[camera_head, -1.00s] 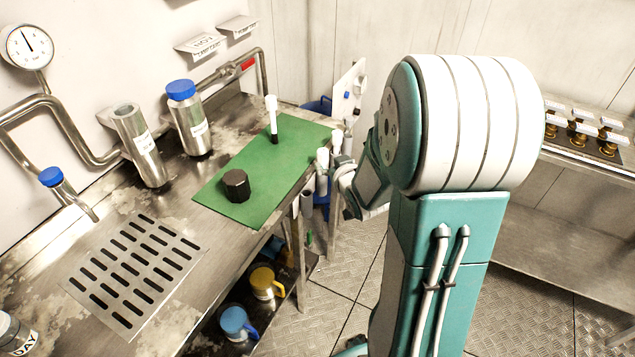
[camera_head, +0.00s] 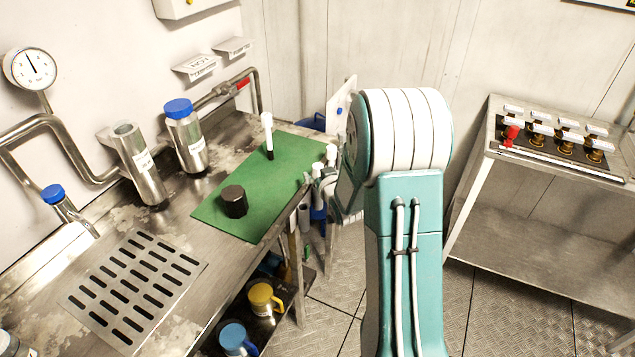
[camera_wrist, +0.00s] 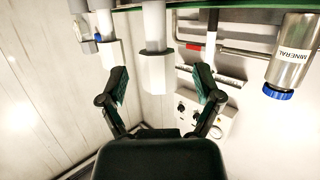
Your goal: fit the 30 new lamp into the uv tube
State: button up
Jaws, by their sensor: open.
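A slim lamp-like piece with a white top and dark lower part (camera_head: 268,137) stands upright on the green mat (camera_head: 215,215). More white upright pieces (camera_head: 331,153) stand by the mat's right end, partly hidden by my arm. An open-topped steel tube (camera_head: 140,165) leans at the back left; its label is too small to read, and I cannot tell if it is the uv tube. My gripper (camera_wrist: 160,84) is open and empty. In the inverted wrist view a white cylinder (camera_wrist: 155,40) lies between and beyond the fingers; whether it is the 30 lamp is unclear.
A black cap-like cylinder (camera_head: 235,201) sits on the mat. A slotted drain plate (camera_head: 135,288) lies front left. A steel bench with a valve panel (camera_head: 555,140) stands right.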

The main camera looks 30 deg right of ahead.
jog(key=shift+x, duration=0.9)
jog(key=shift+d, duration=0.1)
grip_shut()
